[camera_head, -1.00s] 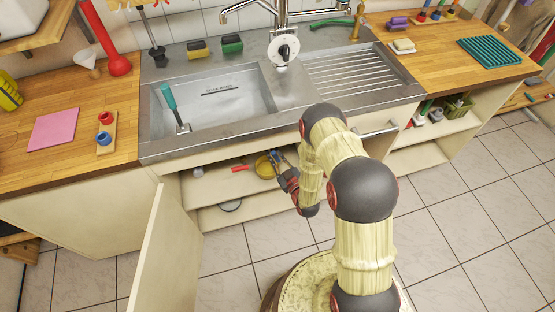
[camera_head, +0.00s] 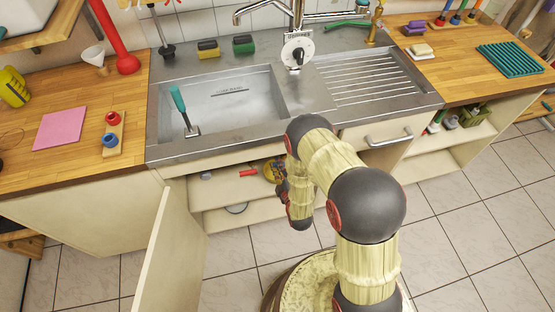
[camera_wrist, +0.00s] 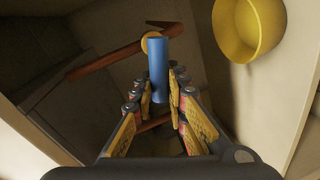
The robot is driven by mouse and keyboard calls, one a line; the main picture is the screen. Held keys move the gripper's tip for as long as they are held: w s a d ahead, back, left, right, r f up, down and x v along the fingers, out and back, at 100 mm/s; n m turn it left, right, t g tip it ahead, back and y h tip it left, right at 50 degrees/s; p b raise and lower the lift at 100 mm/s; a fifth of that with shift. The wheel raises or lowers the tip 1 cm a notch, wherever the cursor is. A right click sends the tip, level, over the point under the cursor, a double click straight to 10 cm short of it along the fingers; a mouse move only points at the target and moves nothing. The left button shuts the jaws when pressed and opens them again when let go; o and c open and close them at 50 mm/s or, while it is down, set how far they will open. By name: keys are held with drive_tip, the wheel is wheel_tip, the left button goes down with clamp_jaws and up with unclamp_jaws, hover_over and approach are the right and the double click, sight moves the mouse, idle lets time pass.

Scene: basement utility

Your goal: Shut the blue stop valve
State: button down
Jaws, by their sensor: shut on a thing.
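The blue stop valve handle (camera_wrist: 157,68) stands as a blue cylinder between my fingers in the wrist view. A brown-red pipe (camera_wrist: 115,57) runs behind it, with a small yellow-orange round part at the handle's top. My gripper (camera_wrist: 160,80) is shut on the handle, one finger on each side. In the head view, my gripper (camera_head: 283,187) is at the opening of the cabinet under the sink, mostly hidden by my arm. I cannot make out the handle there.
A yellow bowl (camera_wrist: 249,26) is close by on the right in the wrist view. The cabinet door (camera_head: 172,255) stands open at the left. A red item (camera_head: 248,172) lies on the cabinet shelf. The sink (camera_head: 222,105) and counter are above.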

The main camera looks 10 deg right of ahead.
drive_tip(key=shift+a+f+n+h+b, duration=0.1)
drive_tip(key=shift+f+n+h+b, duration=0.2)
drive_tip(key=shift+n, duration=0.45)
drive_tip(key=shift+a+f+n+h+b, duration=0.1)
drive_tip(key=shift+f+n, duration=0.3)
drive_tip(key=shift+n, duration=0.35)
drive_tip(key=c, duration=1.8)
unclamp_jaws()
drive_tip(key=shift+o, duration=0.2)
drive_tip(key=shift+s, duration=0.1)
drive_tip(key=s+r, duration=0.2)
drive_tip(key=s, duration=0.9)
drive_tip(key=shift+s+r, duration=0.15)
drive_tip(key=shift+s, duration=0.15)
